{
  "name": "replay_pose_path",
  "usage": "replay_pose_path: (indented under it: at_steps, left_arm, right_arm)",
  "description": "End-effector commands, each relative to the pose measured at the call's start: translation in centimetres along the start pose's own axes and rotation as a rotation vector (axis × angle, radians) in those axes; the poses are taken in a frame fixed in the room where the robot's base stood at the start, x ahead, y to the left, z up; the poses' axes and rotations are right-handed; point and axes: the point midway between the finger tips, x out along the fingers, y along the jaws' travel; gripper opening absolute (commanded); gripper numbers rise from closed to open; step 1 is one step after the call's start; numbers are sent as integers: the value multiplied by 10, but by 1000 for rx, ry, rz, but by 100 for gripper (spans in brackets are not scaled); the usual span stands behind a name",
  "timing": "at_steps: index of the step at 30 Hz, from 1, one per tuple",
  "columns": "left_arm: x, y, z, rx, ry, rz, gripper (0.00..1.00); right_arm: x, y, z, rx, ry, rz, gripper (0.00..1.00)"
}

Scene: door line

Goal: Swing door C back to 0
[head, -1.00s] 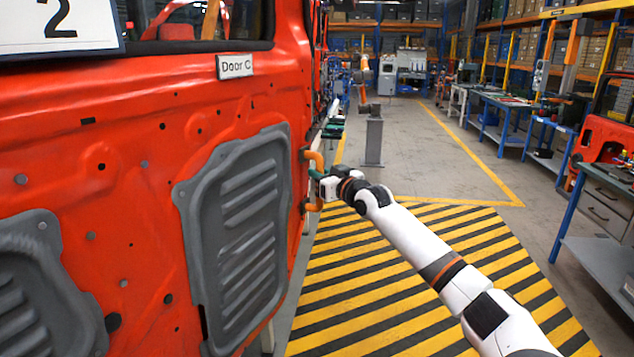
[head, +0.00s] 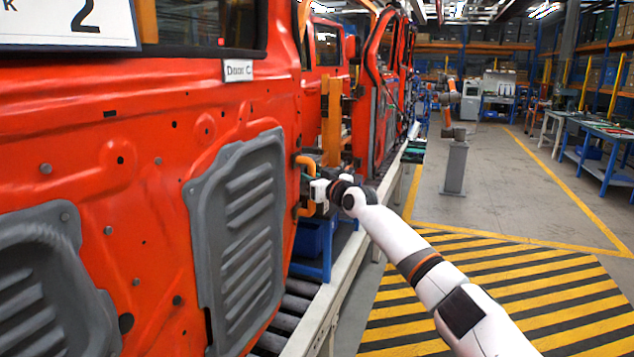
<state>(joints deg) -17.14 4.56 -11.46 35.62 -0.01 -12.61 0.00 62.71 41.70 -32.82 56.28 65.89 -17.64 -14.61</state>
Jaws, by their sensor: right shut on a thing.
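Door C is a large red door panel (head: 150,150) filling the left of the head view. It carries grey ribbed plates (head: 240,225) and a small white "Door C" label (head: 238,70). An orange handle (head: 303,162) stands at its right edge. My right gripper (head: 308,198) is at that handle and shut on it; its fingertips are small and partly hidden. My white right arm reaches in from the bottom right. My left gripper does not show.
A conveyor line with a pale rail (head: 335,290) and rollers runs beside and behind the door. More red car bodies (head: 385,90) stand farther along. A grey post (head: 455,165) and blue workbenches (head: 600,150) stand right. The striped floor (head: 490,290) is clear.

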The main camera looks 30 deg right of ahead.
Motion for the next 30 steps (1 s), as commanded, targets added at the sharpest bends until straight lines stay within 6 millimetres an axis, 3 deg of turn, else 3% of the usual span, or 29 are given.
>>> replay_pose_path:
  at_steps: [17,18,21,30]
  left_arm:
    - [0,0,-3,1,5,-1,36]
    - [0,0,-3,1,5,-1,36]
    - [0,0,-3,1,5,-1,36]
    - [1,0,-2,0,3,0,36]
  right_arm:
    - [6,3,7,4,-14,-9,0]
    - [6,3,7,4,-14,-9,26]
    - [6,3,5,3,-10,-8,39]
    - [6,5,-2,0,4,-5,39]
